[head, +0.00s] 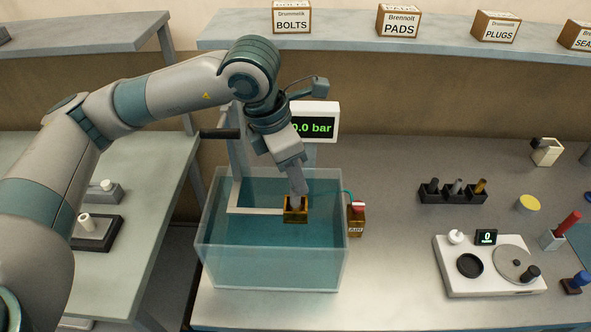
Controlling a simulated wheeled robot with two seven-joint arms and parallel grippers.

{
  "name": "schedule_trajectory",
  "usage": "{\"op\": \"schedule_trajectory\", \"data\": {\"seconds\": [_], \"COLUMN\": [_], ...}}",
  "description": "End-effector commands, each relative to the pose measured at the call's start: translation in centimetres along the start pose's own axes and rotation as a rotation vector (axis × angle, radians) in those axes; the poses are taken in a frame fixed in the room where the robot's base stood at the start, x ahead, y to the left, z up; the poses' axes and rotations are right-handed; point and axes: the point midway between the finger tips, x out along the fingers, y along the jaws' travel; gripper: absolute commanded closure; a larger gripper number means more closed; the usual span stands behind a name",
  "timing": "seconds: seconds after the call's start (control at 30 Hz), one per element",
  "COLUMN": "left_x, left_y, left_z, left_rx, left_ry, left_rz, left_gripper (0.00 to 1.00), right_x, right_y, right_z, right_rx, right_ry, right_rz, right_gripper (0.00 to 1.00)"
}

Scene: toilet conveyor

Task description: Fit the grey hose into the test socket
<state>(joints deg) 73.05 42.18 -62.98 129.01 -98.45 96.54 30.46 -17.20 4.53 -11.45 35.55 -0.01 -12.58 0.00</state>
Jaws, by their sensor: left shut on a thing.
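The test socket appears to be the small brass-coloured block (295,216) with a dark top, at the end of a pale bracket (255,211) over the water tank (215,262). My left gripper (299,190) points down directly above this block. It is shut on a slim grey piece, which looks like the grey hose (298,182). Its lower end meets or overlaps the block's top; I cannot tell whether it is seated. The fingers hide much of it. The pressure display (318,126) behind reads 0.0 bar. My right gripper is not in view.
A dark rack (453,195) holds dark, grey and gold pieces. A white device (490,282) stands at front right. The bench between tank and device is clear.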

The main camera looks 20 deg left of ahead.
Motion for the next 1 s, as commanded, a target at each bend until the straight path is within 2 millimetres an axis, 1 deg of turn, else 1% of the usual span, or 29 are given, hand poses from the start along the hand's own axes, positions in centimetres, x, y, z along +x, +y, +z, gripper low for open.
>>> {"op": "schedule_trajectory", "data": {"seconds": [0.3, 0.47, 0.5, 0.57, 0.87, 1.0], "left_x": [0.26, 0.58, 0.5, 0.46, 0.43, 0.2], "left_y": [0.03, 0.03, 0.03, 0.03, 0.02, 0.02], "left_z": [-0.04, -0.12, -0.11, -0.1, -0.1, -0.04], "left_rx": [0.0, 0.0, 0.0, 0.0, 0.0, 0.0], "left_ry": [-0.002, -0.002, -0.001, -0.001, -0.001, -0.001], "left_rz": [0.001, 0.001, 0.001, 0.001, 0.001, 0.001], "left_gripper": [1.0, 1.0, 0.76, 0.62, 0.62, 0.62], "right_x": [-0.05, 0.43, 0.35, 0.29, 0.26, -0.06], "right_y": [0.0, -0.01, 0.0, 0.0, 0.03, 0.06], "right_z": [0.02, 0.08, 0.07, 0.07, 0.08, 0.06], "right_rx": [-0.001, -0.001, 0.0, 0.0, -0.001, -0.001], "right_ry": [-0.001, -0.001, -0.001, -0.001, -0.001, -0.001], "right_rz": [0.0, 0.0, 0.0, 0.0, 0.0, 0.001], "right_gripper": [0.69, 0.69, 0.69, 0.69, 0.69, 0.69]}}
